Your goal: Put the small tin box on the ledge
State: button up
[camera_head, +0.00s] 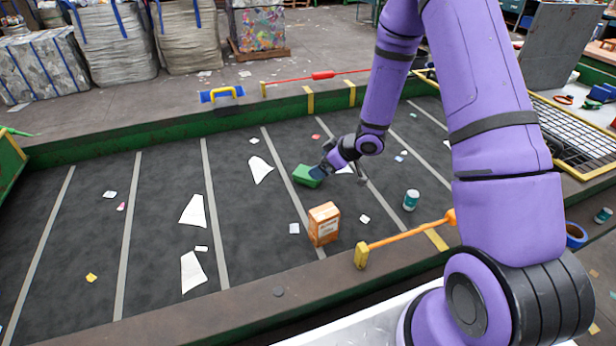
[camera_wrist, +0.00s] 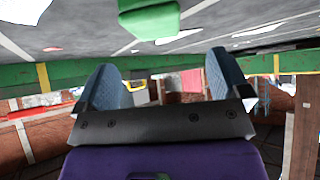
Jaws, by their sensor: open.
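A small green box (camera_head: 307,175), which looks like the tin box, lies on the dark belt (camera_head: 90,250) near its middle. My gripper (camera_head: 322,171) is low over the belt at the box's right end and overlaps it in the head view. In the wrist view the green box (camera_wrist: 150,18) shows at the top edge, partly cut off, beyond the two fingertips. My gripper (camera_wrist: 165,78) is open there, with nothing between its fingers. The belt's flat brown rim (camera_head: 190,318) runs along the near side; I cannot tell if this is the ledge.
An orange carton (camera_head: 323,224) stands on the belt in front of the green box. A teal can (camera_head: 411,200) stands to the right. An orange bar with a yellow end (camera_head: 361,255) reaches over the near rim. Paper scraps (camera_head: 193,211) lie about; the belt's left side is fairly clear.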

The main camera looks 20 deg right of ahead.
jog(key=shift+d+f+x, duration=0.15)
jog(key=shift+d+x, duration=0.05)
jog(key=shift+x, duration=1.75)
jog(key=shift+d+f+x, duration=0.1)
jog(key=shift+d+x, duration=0.05)
jog(key=shift+x, duration=1.8)
jog(key=c, duration=1.1)
jog(key=shift+r, duration=0.1)
jog(key=shift+r, duration=4.9)
